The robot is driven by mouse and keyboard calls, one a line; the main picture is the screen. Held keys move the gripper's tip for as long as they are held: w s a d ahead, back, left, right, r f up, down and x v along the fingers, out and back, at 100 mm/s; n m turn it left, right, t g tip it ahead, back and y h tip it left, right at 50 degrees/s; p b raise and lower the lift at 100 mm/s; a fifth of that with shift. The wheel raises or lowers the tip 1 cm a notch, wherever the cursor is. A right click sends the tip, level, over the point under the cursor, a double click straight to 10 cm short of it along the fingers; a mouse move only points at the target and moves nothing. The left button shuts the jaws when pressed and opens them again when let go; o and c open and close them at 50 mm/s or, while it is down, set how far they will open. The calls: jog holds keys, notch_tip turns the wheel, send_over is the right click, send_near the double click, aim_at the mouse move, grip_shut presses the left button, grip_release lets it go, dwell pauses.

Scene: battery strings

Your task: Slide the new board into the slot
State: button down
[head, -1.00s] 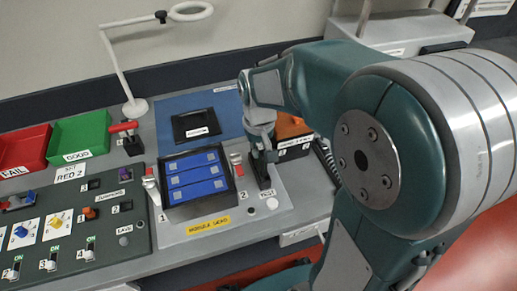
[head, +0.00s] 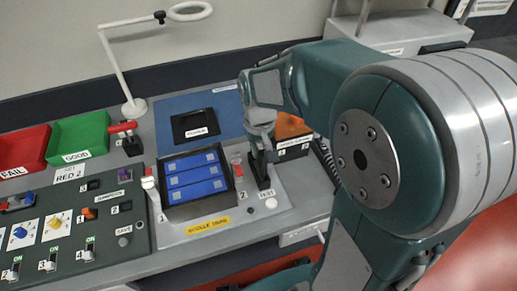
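My gripper (head: 263,163) points down at the right side of the module bay, over the dark piece beside the TEST label. My arm partly covers it, and whether its fingers are open or shut is too small to tell. The bay (head: 167,200) is a black frame on a light grey plate with a yellow label in front. Several blue boards (head: 195,178) lie side by side in it. I cannot tell which one is the new board, and no empty slot shows clearly. A red-topped lever (head: 238,168) stands at the bay's right and another lever (head: 148,181) at its left.
A blue mat (head: 226,104) with a black holder (head: 194,124) lies behind the bay. An orange bin (head: 290,127) is right of my gripper. Green (head: 78,134) and red (head: 22,152) trays, a lamp (head: 134,104) and a switch panel (head: 110,235) stand on the left.

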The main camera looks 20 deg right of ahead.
aim_at(259, 161)
jog(key=shift+f, duration=2.25)
jog(key=c, duration=0.7)
grip_release()
notch_tip(259, 161, up, 12)
jog(key=shift+f, duration=0.1)
jog(key=s+r+t, duration=0.1)
jog(key=s, duration=0.3)
jog(key=s+r+t, duration=0.1)
jog(key=s+t, duration=0.1)
jog(key=s, duration=0.3)
jog(key=s+r+t, duration=0.1)
jog(key=s+t, duration=0.1)
jog(key=s, duration=0.3)
jog(key=shift+r, duration=0.25)
